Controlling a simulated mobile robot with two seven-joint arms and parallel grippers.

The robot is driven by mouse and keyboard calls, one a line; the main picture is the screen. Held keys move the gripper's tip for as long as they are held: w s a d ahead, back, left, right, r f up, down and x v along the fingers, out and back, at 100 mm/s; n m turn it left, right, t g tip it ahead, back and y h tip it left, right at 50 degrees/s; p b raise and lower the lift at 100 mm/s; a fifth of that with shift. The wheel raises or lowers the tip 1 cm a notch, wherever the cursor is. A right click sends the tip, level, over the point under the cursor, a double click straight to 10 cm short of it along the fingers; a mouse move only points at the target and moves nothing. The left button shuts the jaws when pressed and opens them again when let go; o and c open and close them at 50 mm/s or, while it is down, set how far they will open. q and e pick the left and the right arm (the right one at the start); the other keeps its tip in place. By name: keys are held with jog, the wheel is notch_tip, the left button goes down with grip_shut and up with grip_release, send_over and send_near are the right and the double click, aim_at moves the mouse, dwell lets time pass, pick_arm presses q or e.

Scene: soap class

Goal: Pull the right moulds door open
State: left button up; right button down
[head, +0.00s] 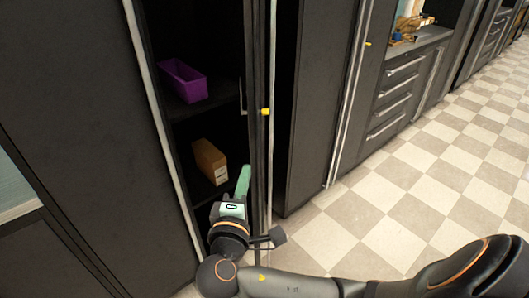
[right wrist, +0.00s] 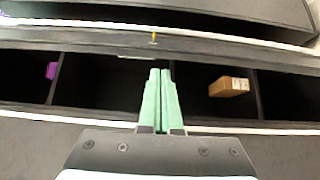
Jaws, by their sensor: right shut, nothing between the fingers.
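The moulds cabinet stands open in the head view, with dark shelves showing inside. The right moulds door (head: 257,60) appears as a narrow dark upright panel, seen nearly edge-on, at the right of the opening. A thin metal handle (head: 242,96) and a small yellow piece (head: 265,111) show at it. My right gripper (head: 243,180) is low in front of the opening, beside the door, with its green fingers together and empty. In the right wrist view the shut fingers (right wrist: 161,82) point across the opening toward the door's strip (right wrist: 220,48). Contact with the door cannot be told. My left gripper is out of view.
A purple bin (head: 183,81) sits on the upper shelf and a brown box (head: 210,161) on the lower one. A dark cabinet panel (head: 318,100) stands to the right, then drawers (head: 396,95). The checkered floor (head: 400,180) is clear at the right.

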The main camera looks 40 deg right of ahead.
aim_at(253, 148)
jog(key=p+x, duration=0.1)
jog(key=x, duration=0.8)
jog(key=shift+w+d+r, duration=0.1)
jog(key=shift+w+d, duration=0.05)
jog(key=shift+d, duration=0.15)
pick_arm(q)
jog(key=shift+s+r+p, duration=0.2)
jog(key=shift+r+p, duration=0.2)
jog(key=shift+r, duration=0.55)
pick_arm(e)
jog(key=shift+s+d+r, duration=0.1)
jog(key=shift+s+d, duration=0.2)
jog(key=shift+d, duration=0.3)
jog(key=shift+s+d, duration=0.3)
jog(key=shift+d, duration=0.35)
jog(key=shift+s+d+r, duration=0.1)
jog(key=shift+s+d, duration=0.2)
jog(key=shift+d, duration=0.3)
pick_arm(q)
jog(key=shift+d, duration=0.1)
pick_arm(e)
jog(key=shift+d, duration=0.1)
